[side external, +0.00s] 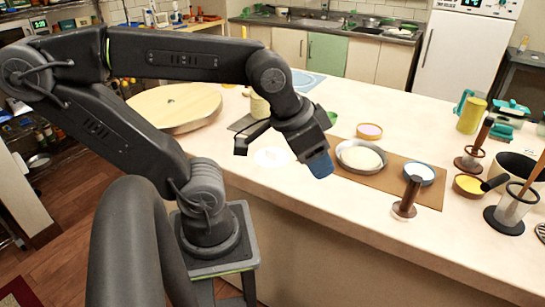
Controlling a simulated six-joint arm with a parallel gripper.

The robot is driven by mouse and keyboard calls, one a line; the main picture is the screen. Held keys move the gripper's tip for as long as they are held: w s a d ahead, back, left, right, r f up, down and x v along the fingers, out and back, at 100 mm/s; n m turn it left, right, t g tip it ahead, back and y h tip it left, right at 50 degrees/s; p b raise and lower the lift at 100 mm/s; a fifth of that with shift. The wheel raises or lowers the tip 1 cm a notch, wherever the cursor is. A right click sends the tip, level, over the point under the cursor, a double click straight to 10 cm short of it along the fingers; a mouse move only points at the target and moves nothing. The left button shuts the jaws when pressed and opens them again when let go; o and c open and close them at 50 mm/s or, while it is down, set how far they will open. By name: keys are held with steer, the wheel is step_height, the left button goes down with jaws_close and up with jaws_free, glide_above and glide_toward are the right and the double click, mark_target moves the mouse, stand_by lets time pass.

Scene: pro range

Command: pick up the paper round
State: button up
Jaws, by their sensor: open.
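A thin white paper round (271,157) lies flat on the pale counter (330,222), left of the brown mat. It is faint against the pale top. My gripper (283,152) hangs over the counter, close to the paper round in the picture. One dark finger shows to the left of the round and a blue-tipped part to the right. The jaws are open, and I see nothing held between them. The exact height of the gripper above the paper cannot be told from this view.
A brown mat (438,200) holds a pan of pale dough (361,157) and a blue-white bowl (419,174). A wooden-handled tool (407,197) stands at its front edge. A round wooden board (174,107) is at left. More bowls and tools crowd the right; the front middle counter is clear.

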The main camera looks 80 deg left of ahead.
steer(key=shift+c, duration=0.7)
steer(key=m+g+y, duration=0.3)
steer(key=m+g, duration=0.6)
glide_toward(272, 149)
steer(key=x, duration=0.3)
steer(key=shift+f, duration=0.2)
steer(key=shift+x, duration=2.9)
